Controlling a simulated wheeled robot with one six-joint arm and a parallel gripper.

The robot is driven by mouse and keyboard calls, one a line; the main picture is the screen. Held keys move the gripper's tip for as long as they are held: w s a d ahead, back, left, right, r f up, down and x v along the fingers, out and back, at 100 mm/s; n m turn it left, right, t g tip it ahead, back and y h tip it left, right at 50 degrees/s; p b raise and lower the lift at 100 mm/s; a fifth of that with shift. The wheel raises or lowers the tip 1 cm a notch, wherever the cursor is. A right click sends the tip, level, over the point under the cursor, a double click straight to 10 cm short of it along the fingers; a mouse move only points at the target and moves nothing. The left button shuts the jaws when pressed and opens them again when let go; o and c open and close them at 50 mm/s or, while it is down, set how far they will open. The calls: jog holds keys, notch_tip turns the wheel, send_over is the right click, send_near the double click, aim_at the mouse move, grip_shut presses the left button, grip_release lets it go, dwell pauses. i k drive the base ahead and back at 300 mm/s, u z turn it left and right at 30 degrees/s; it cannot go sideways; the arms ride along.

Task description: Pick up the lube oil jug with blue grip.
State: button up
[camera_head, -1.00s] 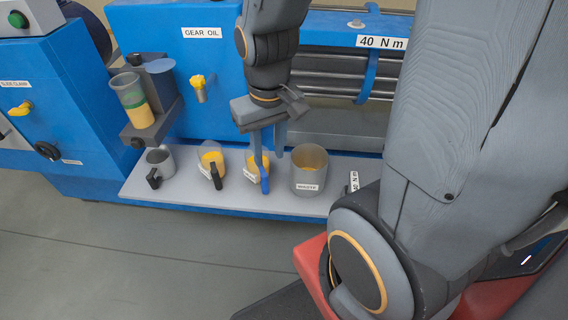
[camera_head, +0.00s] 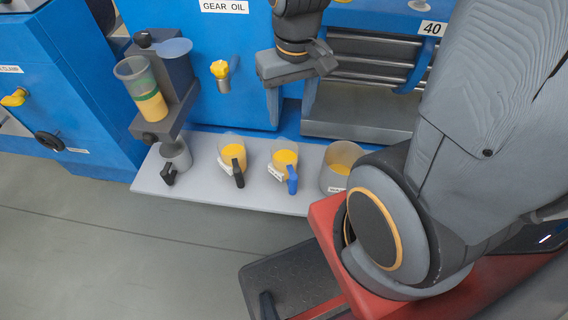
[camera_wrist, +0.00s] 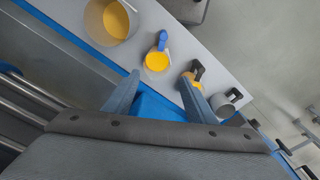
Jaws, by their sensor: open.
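The lube oil jug with the blue grip (camera_head: 284,160) stands upright on the grey shelf, holding yellow oil. Its blue grip (camera_head: 292,181) faces the front edge of the shelf. In the wrist view the jug (camera_wrist: 157,60) is beyond my fingertips, between their lines, with its blue grip pointing away. My gripper (camera_head: 290,122) is open and empty, behind and above the jug and apart from it. In the wrist view my two fingers (camera_wrist: 160,82) are spread wide.
On the shelf (camera_head: 215,190), a black-gripped jug (camera_head: 231,150) and a grey cup (camera_head: 175,153) stand left of the jug, a wider waste container (camera_head: 340,165) right.

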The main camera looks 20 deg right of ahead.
aim_at(285, 153)
jog(key=z, duration=2.45)
jog(key=k, duration=2.15)
jog(key=u, duration=0.15)
jog(key=i, duration=0.3)
jog(key=u, duration=0.15)
